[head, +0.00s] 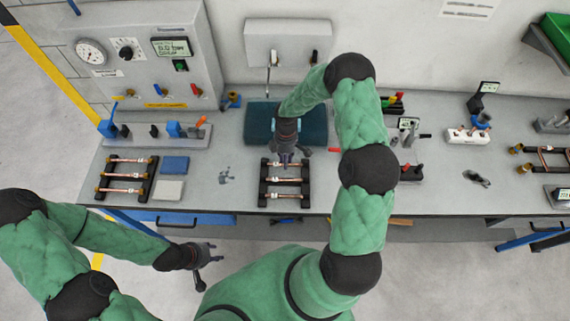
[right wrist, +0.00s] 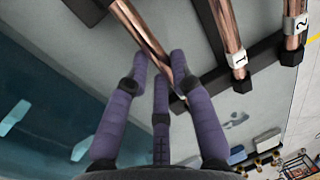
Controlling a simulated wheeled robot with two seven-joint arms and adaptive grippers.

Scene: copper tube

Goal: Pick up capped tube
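The middle rack (head: 264,187) is black and holds several copper tubes across it; a middle tube (head: 288,181) and a lower tube (head: 287,196) show clearly. My right gripper (head: 286,157) points down at the rack's far end, over its farthest tube. In the right wrist view a copper tube (right wrist: 147,37) runs between the fingertips of my right gripper (right wrist: 160,65). I cannot tell whether the fingers press on it. Caps are hard to make out. My left gripper (head: 211,262) is open and empty, in front of the table, away from the racks.
A second rack (head: 103,175) of tubes stands at the left, beside a blue block (head: 175,165) and a pale block (head: 170,190). A grey gauge panel (head: 150,75) stands at the back left.

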